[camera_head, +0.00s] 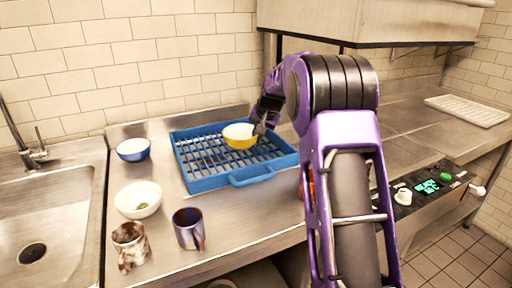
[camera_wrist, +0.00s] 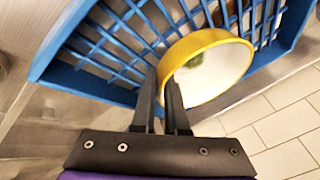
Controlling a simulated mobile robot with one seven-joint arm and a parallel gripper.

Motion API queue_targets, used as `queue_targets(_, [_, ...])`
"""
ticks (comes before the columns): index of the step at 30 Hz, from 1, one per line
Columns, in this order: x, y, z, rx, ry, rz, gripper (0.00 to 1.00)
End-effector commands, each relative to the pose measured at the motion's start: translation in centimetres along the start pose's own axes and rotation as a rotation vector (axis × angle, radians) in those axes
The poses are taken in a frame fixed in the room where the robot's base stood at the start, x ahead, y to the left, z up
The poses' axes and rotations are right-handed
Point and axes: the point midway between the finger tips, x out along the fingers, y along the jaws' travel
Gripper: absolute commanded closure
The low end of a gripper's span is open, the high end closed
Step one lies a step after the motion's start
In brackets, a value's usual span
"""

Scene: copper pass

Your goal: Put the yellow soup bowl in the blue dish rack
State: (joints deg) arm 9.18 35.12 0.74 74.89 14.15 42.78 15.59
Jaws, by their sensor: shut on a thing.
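The yellow soup bowl (camera_head: 239,136) has a white inside and shows over the right part of the blue dish rack (camera_head: 250,176) in the head view. My gripper (camera_head: 262,126) is shut on the bowl's rim at its right side. In the wrist view the fingers of my gripper (camera_wrist: 168,98) pinch the near wall of the yellow bowl (camera_wrist: 207,68), with something green at its bottom. The slats of the blue rack (camera_wrist: 105,43) show behind the bowl. I cannot tell whether the bowl touches the slats.
A sink (camera_head: 50,215) is at the far left. A white ribbed tray (camera_head: 468,109) lies at the far right.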

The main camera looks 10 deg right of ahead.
Motion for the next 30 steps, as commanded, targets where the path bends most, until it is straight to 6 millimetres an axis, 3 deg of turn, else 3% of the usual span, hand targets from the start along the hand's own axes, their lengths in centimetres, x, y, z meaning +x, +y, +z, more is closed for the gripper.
queue_targets(5, [2.6,1.0,1.1,0.002,-0.003,0.0,1.0])
queue_targets(16, [3.0,1.1,1.2,0.001,0.0,-0.001,1.0])
queue_targets(18, [2.9,1.1,1.2,0.001,-0.001,0.0,0.8])
queue_targets(22, [2.9,1.1,1.2,0.001,-0.002,0.0,0.59])
queue_targets(30, [2.8,1.1,1.2,0.001,-0.002,0.0,0.59])
